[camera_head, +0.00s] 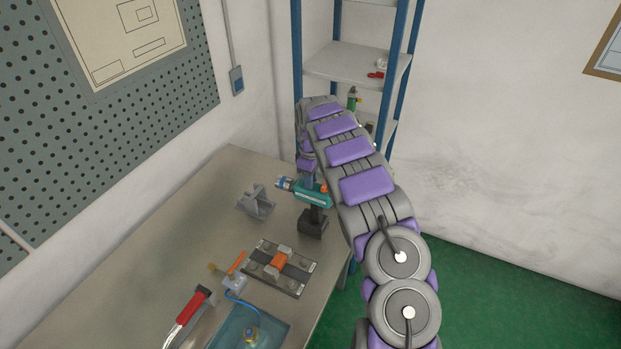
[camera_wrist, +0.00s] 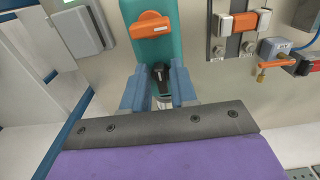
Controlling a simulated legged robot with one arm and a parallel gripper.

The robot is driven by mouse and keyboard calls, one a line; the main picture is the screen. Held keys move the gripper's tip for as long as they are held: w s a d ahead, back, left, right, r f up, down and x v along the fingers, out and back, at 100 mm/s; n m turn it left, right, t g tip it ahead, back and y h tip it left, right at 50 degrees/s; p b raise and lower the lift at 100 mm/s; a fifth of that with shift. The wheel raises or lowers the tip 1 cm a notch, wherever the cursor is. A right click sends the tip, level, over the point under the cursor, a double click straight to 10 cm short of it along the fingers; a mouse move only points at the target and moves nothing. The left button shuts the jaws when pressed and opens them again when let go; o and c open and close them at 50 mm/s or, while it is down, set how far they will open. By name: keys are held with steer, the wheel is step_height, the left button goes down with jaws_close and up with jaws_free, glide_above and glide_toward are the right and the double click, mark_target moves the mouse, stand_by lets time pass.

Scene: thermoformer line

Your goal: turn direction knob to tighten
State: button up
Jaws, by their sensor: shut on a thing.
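A teal power drill (camera_head: 312,195) stands upright on its black base on the workbench, with its chuck pointing left. In the wrist view its teal body (camera_wrist: 155,50) has a large orange part (camera_wrist: 150,25) on top. A small black knob (camera_wrist: 161,73) lies on the body, nearer to my gripper. My gripper (camera_wrist: 160,76) comes down over the drill and is shut with a blue finger on each side of the black knob. In the head view my gripper (camera_head: 309,180) is partly hidden behind my arm. The knob's exact angle is hard to tell.
The workbench (camera_head: 190,215) also carries a grey bracket (camera_head: 256,203), a fixture plate with an orange clamp (camera_head: 280,263), a red-handled tool (camera_head: 190,315) and a blue tray (camera_head: 250,335). A blue-framed shelf (camera_head: 350,62) stands behind. The bench's back left is clear.

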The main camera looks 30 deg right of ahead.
jaws_close()
steer(key=shift+a, duration=0.1)
steer(key=m+b, duration=0.1)
steer(key=m, duration=0.2)
steer(key=shift+a, duration=0.1)
steer(key=shift+s+a+m+b, duration=0.15)
steer(key=shift+m+b, duration=0.25)
steer(key=shift+m, duration=2.1)
steer(key=o, duration=0.6)
jaws_free()
